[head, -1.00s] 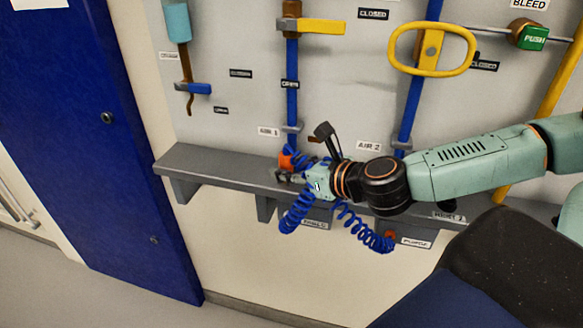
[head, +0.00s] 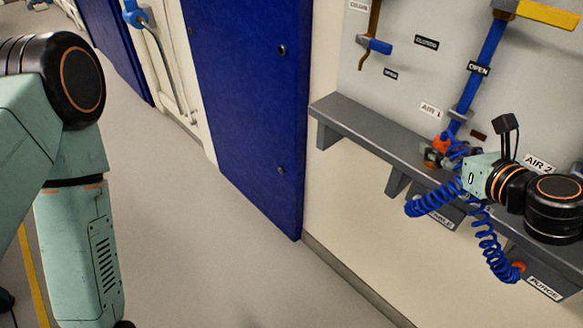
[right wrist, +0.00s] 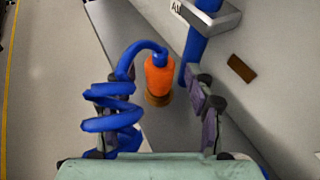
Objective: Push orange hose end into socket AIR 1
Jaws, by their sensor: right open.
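The orange hose end (right wrist: 158,76) stands upright at the grey shelf, with a brass-coloured ring at its lower end and the blue coiled hose (right wrist: 108,124) looping from its top. In the head view the orange hose end (head: 441,143) shows below the AIR 1 label (head: 431,109). The socket is hidden under it; I cannot tell how deep it sits. My right gripper (right wrist: 155,92) is open, with one finger on each side of the hose end and visible gaps. The hose coils pass by its left finger. My left arm shows at the left; its gripper is out of view.
The grey shelf (head: 372,131) runs along the wall panel. A blue pipe (head: 483,62) rises close behind the hose end. An orange fitting (head: 518,266) sits by the PURGE label (head: 543,287). A blue door (head: 245,90) and open floor lie left.

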